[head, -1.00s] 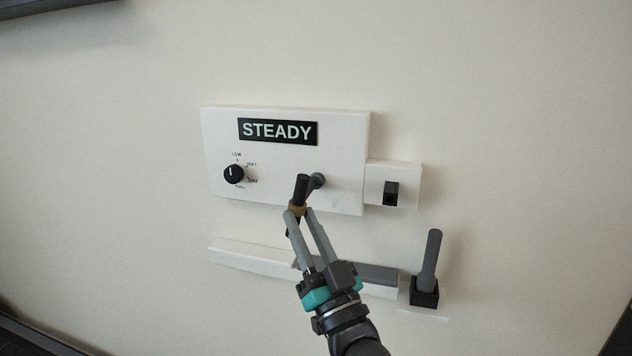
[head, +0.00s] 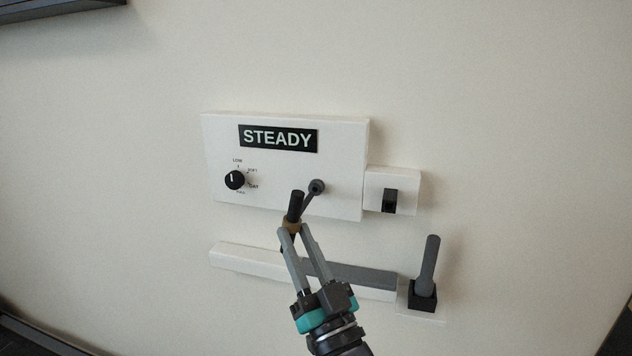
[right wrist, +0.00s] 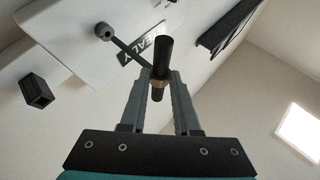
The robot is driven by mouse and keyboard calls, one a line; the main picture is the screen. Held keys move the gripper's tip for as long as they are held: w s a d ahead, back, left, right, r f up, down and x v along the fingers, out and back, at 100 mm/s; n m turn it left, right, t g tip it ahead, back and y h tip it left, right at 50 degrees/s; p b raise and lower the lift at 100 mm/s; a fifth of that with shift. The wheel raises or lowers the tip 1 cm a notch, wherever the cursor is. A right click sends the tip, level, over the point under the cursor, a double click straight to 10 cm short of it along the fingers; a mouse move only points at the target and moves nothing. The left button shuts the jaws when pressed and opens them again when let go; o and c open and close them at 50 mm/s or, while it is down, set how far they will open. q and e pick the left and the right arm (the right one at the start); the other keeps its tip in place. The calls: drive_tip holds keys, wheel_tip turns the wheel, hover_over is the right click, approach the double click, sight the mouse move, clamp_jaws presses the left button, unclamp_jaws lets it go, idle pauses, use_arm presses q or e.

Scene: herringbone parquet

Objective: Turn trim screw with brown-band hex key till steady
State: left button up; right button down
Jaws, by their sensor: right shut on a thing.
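The hex key (head: 296,205) has a black handle with a brown band (head: 291,225). My right gripper (head: 290,231) is shut on it near the band, in front of the wall panel. The key also shows in the right wrist view (right wrist: 163,52). Its thin dark shaft runs up to the round grey trim screw (head: 317,187) on the panel; the screw also shows in the right wrist view (right wrist: 103,30). Whether the tip sits inside the screw I cannot tell. A black sign (head: 278,138) on the panel reads STEADY. My left gripper is not in view.
The white panel (head: 222,130) carries a black knob (head: 234,180) at its left. A small white box with a black switch-like part (head: 390,201) adjoins its right. Below are a white ledge (head: 245,261) with a grey bar (head: 365,275) and a grey handle (head: 430,262) in a black holder.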

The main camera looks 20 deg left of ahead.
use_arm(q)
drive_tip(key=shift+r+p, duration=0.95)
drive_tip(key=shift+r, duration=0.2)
use_arm(e)
drive_tip(key=shift+s+d, duration=0.15)
drive_tip(key=shift+s, duration=0.7)
drive_tip(key=shift+s+d, duration=0.1)
drive_tip(key=shift+s, duration=0.7)
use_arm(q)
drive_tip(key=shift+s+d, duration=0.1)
use_arm(e)
drive_tip(key=shift+d, duration=0.1)
